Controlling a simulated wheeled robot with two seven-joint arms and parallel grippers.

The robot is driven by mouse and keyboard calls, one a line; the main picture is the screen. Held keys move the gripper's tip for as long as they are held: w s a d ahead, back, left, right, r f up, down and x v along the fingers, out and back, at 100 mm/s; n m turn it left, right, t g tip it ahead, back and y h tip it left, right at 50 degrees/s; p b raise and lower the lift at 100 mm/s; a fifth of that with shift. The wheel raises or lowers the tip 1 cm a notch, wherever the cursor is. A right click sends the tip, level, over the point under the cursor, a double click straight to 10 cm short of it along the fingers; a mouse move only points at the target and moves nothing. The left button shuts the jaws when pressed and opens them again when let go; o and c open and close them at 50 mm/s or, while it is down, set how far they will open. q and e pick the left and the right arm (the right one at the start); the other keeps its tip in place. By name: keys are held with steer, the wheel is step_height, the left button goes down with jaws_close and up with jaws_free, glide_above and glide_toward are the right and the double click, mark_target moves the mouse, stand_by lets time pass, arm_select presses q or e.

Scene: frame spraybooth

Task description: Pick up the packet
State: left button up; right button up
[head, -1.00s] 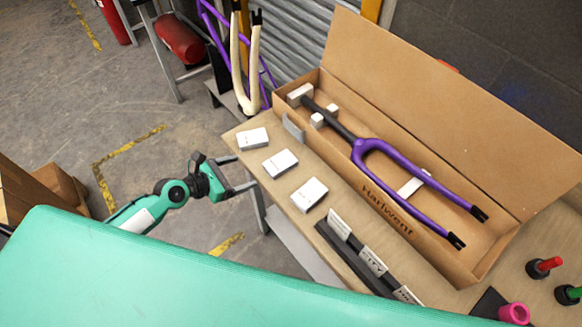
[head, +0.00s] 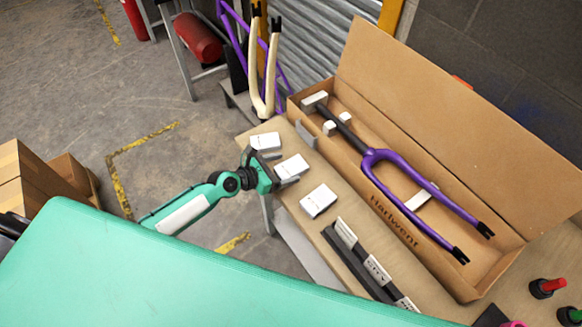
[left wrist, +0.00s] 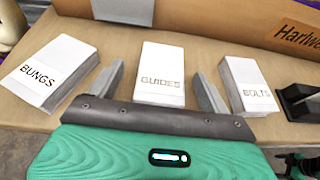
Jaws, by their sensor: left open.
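Three white packets lie in a row on the table. In the left wrist view they read BUNGS (left wrist: 48,72), GUIDES (left wrist: 162,72) and BOLTS (left wrist: 248,82). In the head view the GUIDES packet (head: 294,165) is the middle one, between the BUNGS packet (head: 265,140) and the BOLTS packet (head: 318,200). My left gripper (head: 283,169) is open at the table's near edge. In the wrist view its fingers stand on either side of the GUIDES packet, with gaps visible; its near end is hidden by the gripper's body.
An open cardboard box (head: 400,215) with a purple fork (head: 400,190) stands behind the packets on the wooden table (head: 283,203). A black rack with labels (head: 362,262) lies to the right of the BOLTS packet. A cream fork (head: 262,85) stands at the far end.

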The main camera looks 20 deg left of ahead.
mark_target(292, 167)
arm_select(q)
steer(key=x, duration=0.3)
steer(key=shift+d, duration=0.15)
steer(key=shift+f, duration=0.1)
steer(key=c, duration=1)
steer(key=shift+c, duration=0.4)
arm_select(e)
steer(key=shift+a+r, duration=0.2)
steer(key=shift+a, duration=0.25)
steer(key=shift+d, duration=0.15)
